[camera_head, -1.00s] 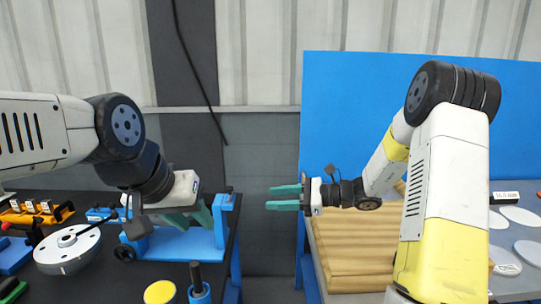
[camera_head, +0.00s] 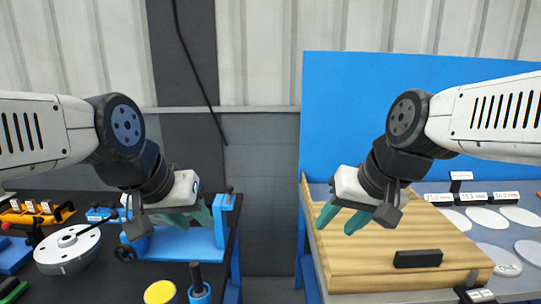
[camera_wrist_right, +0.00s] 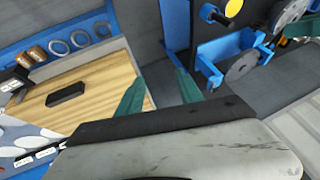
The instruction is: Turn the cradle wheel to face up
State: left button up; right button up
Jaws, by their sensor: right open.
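The blue cradle (camera_head: 205,240) stands at the right edge of the left dark table. A small dark wheel (camera_head: 125,253) shows at its left side. The cradle also shows in the right wrist view (camera_wrist_right: 208,78), with a grey disc (camera_wrist_right: 243,66) beside it; I cannot tell if this is the same wheel. My left gripper (camera_head: 190,220) is at the cradle, its teal fingers apart, with nothing visibly held; the arm hides part of the cradle. My right gripper (camera_head: 341,220) is open and empty above the wooden board, well right of the cradle.
The wooden board (camera_head: 380,240) carries a black bar (camera_head: 418,258). White discs (camera_head: 487,217) and number labels lie right of it. A grey flanged disc (camera_head: 68,248) and a yellow-topped part (camera_head: 160,292) are on the left table. A gap separates the tables.

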aim_at(126, 252)
jog(key=u, duration=1.35)
jog(key=l+u, duration=0.35)
jog(key=u, duration=0.15)
jog(key=l+u, duration=0.5)
jog(key=j, duration=0.1)
